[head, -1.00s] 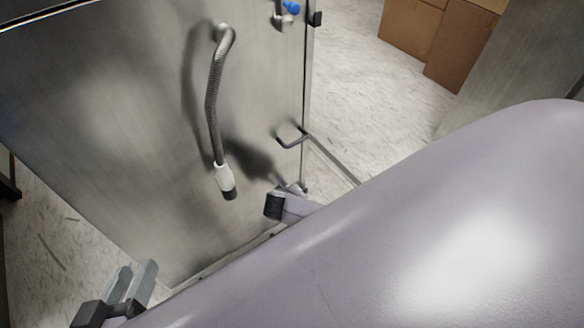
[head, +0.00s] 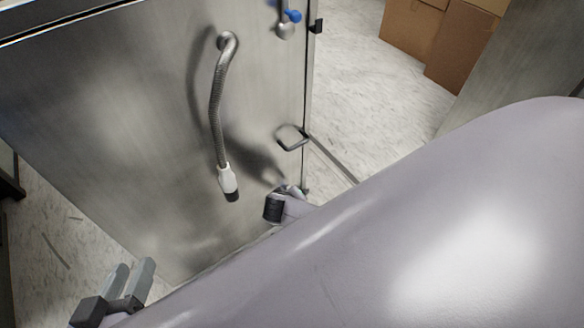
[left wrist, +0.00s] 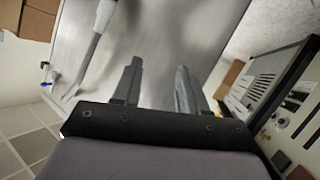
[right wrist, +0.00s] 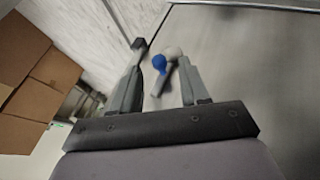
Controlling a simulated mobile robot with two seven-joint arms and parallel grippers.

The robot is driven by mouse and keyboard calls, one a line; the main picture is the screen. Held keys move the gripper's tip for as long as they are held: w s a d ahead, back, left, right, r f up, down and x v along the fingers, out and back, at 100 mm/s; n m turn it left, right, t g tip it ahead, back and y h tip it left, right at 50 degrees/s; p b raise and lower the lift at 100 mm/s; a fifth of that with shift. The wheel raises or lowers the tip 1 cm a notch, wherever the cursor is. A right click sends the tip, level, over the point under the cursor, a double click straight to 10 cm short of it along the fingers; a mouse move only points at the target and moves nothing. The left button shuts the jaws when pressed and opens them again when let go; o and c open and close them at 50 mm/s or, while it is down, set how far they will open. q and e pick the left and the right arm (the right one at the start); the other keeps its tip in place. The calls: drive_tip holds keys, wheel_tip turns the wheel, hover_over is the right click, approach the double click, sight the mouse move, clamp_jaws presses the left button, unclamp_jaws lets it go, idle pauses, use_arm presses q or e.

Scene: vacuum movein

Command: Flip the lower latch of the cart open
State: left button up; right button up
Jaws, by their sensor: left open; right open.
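The cart (head: 120,110) is a tall brushed-steel box filling the left of the head view. Its lower latch (right wrist: 164,78), a small grey lever with a blue knob (right wrist: 160,63) and a grey round end, shows in the right wrist view. My right gripper (right wrist: 160,66) is open, its fingers on either side of the latch; contact cannot be told. In the head view my right gripper (head: 275,207) is mostly hidden by my arm, and so is the lower latch. My left gripper (head: 130,280) is open and empty, low in front of the cart.
An upper latch (head: 286,22) with a blue knob sits near the cart's right edge. Cardboard boxes (head: 410,35) stand behind on the pale floor (head: 375,95).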

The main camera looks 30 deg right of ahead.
use_arm(q)
drive_tip(key=shift+s+a+r+m+y+p, duration=0.15)
drive_tip(key=shift+s+a+y+p, duration=0.25)
drive_tip(key=shift+a+p, duration=0.3)
drive_tip(key=shift+s+a+m+y+p, duration=0.1)
drive_tip(key=shift+s+a+y+p, duration=0.05)
drive_tip(key=shift+a+y+p, duration=0.5)
drive_tip(key=shift+s+a+r+m+y+p, duration=0.15)
drive_tip(key=shift+s+a+y+p, duration=0.2)
drive_tip(key=shift+a+p, duration=0.4)
use_arm(e)
drive_tip(key=shift+v, duration=2.75)
use_arm(q)
drive_tip(key=shift+d+f, duration=0.1)
drive_tip(key=shift+f, duration=0.05)
